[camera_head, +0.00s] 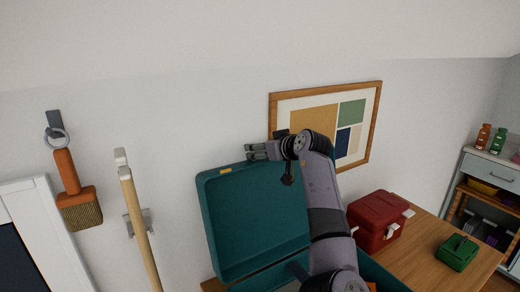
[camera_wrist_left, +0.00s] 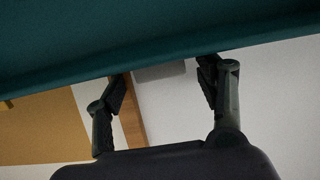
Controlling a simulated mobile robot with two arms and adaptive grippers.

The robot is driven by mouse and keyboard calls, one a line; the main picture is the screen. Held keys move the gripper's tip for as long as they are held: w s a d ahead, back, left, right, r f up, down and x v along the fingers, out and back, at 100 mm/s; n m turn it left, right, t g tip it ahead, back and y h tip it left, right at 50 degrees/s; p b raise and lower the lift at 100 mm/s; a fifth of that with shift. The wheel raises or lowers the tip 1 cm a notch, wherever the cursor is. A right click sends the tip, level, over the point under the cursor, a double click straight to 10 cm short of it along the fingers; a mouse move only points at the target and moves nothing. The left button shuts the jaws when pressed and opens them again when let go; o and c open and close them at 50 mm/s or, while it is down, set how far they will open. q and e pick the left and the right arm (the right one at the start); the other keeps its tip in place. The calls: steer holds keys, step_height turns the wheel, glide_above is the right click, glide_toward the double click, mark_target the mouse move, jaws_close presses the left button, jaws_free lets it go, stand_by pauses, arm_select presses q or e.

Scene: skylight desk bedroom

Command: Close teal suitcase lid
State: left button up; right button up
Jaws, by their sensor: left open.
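The teal suitcase stands open, its lid (camera_head: 250,225) raised nearly upright before the wall. Only part of the suitcase's base shows at the bottom edge of the head view; my arm hides some of it. My left gripper (camera_head: 258,152) is at the lid's top edge, just above it, with its fingers pointing left. In the left wrist view the gripper (camera_wrist_left: 162,82) is open, fingers spread and nothing between them. The teal lid (camera_wrist_left: 130,35) fills the top of that view, its edge close to the fingertips; contact cannot be told. My right gripper is not in view.
A red box (camera_head: 376,222) and a green case (camera_head: 457,252) stand on the wooden desk (camera_head: 415,262) at right. A framed picture (camera_head: 372,125) hangs behind my gripper. A brush (camera_head: 78,205) and a wooden pole (camera_head: 140,235) are on the left; a shelf (camera_head: 488,170) stands far right.

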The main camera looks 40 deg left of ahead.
arm_select(q)
jaws_close()
stand_by(0.8)
